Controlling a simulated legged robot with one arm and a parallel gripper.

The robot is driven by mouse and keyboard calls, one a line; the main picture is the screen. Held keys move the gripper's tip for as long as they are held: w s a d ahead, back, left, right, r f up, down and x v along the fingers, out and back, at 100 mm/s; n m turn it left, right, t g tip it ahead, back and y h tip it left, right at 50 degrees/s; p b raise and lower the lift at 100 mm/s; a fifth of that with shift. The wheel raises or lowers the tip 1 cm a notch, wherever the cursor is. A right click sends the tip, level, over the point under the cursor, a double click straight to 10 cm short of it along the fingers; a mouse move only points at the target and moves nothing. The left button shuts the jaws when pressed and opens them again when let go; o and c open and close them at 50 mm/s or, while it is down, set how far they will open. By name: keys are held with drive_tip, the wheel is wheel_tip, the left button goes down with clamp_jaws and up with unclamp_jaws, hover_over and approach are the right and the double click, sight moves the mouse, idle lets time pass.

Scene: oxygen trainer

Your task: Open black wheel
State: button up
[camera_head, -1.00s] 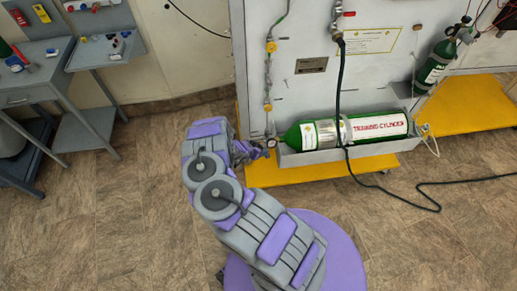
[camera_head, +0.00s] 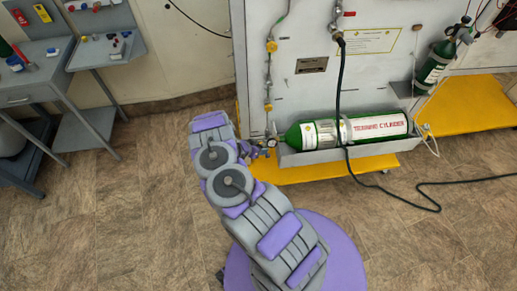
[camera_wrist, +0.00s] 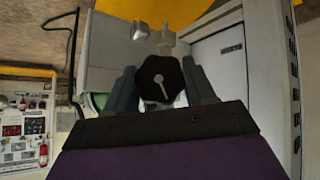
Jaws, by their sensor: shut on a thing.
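The black wheel (camera_wrist: 160,80) shows in the wrist view as a dark, many-sided knob with a pale key-shaped mark on its face. My gripper (camera_wrist: 160,88) has its two grey fingers on either side of the wheel and is shut on it. In the head view my gripper (camera_head: 256,150) is at the left end of the green training cylinder (camera_head: 375,128), beside a small round gauge (camera_head: 271,142). The wheel is hidden there behind my arm. A bit of the green cylinder (camera_wrist: 100,100) shows left of the fingers in the wrist view.
The cylinder lies in a grey tray (camera_head: 330,155) on a yellow base (camera_head: 290,175) against a white panel. A black hose (camera_head: 338,95) hangs over the cylinder and runs across the floor. Grey tool tables (camera_head: 60,95) stand at the left. The floor left of my arm is clear.

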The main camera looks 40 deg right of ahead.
drive_tip(key=shift+w+d+r+n+g, duration=0.1)
drive_tip(key=shift+w+r+n+g, duration=0.1)
drive_tip(key=shift+w+n+g, duration=0.25)
drive_tip(key=shift+s, duration=0.15)
drive_tip(key=o, duration=0.9)
drive_tip(key=shift+f, duration=0.1)
drive_tip(key=shift+c, duration=0.2)
drive_tip(key=shift+o, duration=0.8)
drive_tip(key=shift+s, duration=0.1)
drive_tip(key=p+v, duration=0.3)
drive_tip(key=v, duration=1.4)
drive_tip(key=shift+w+a+p, duration=0.25)
drive_tip(key=shift+p, duration=0.05)
drive_tip(key=shift+f, duration=0.15)
